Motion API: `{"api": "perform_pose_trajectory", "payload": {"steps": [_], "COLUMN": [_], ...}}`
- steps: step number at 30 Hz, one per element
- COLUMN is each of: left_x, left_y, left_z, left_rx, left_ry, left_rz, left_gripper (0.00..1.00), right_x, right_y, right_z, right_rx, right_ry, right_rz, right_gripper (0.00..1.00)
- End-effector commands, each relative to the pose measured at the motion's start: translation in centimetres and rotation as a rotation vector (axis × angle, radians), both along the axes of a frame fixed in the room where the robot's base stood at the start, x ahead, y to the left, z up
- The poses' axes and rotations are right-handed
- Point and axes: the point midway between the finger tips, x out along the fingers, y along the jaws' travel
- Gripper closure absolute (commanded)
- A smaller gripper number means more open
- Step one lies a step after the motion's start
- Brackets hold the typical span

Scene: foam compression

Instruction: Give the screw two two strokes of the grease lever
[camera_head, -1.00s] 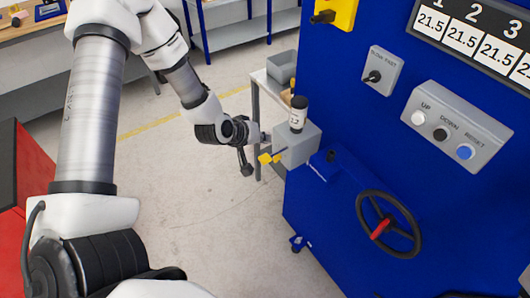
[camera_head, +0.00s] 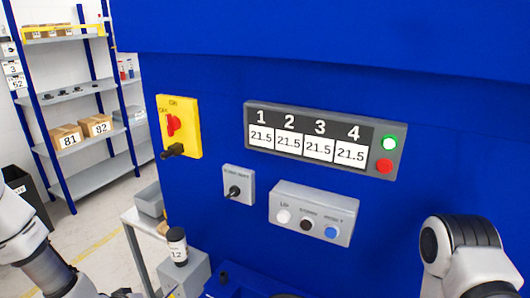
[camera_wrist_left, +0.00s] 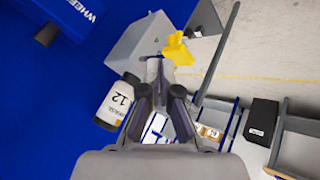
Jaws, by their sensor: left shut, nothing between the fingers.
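The grey grease box (camera_wrist_left: 140,45) is on the side of the blue machine, with a yellow lever handle (camera_wrist_left: 178,49) on it. That container appears in the left wrist view (camera_wrist_left: 117,100). My left gripper (camera_wrist_left: 157,72) is shut and empty, in front of the box and just below the yellow handle. I cannot tell if it touches the lever. The display (camera_head: 308,140) reads 21.5 under columns 1 to 4. My right gripper is out of view.
A button box (camera_head: 313,213) and a small knob box (camera_head: 238,186) are on the blue front below the display. A yellow switch (camera_head: 179,126) is at upper left. A grey side table (camera_head: 133,217) stands beside the machine. Shelves with boxes stand behind.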

Motion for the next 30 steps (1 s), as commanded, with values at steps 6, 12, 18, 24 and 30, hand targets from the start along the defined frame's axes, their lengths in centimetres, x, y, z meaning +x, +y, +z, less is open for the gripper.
{"api": "perform_pose_trajectory", "payload": {"steps": [6, 12, 18, 24, 30], "left_x": [-12.6, -23.1, -25.0, -24.9, -24.9], "left_y": [-4.9, -6.8, -7.0, -7.0, -7.0], "left_z": [-13.7, -19.3, -19.6, -19.6, -19.6], "left_rx": [0.173, 0.284, 0.303, 0.302, 0.303], "left_ry": [0.35, 0.588, 0.629, 0.627, 0.625], "left_rz": [-0.239, -0.434, -0.47, -0.468, -0.472], "left_gripper": [1.0, 1.0, 1.0, 1.0, 1.0], "right_x": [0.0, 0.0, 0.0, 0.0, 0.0], "right_y": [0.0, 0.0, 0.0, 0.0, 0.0], "right_z": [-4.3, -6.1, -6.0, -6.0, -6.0], "right_rx": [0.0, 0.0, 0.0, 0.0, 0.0], "right_ry": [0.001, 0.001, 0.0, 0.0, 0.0], "right_rz": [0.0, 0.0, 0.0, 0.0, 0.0], "right_gripper": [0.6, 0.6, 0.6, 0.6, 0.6]}}
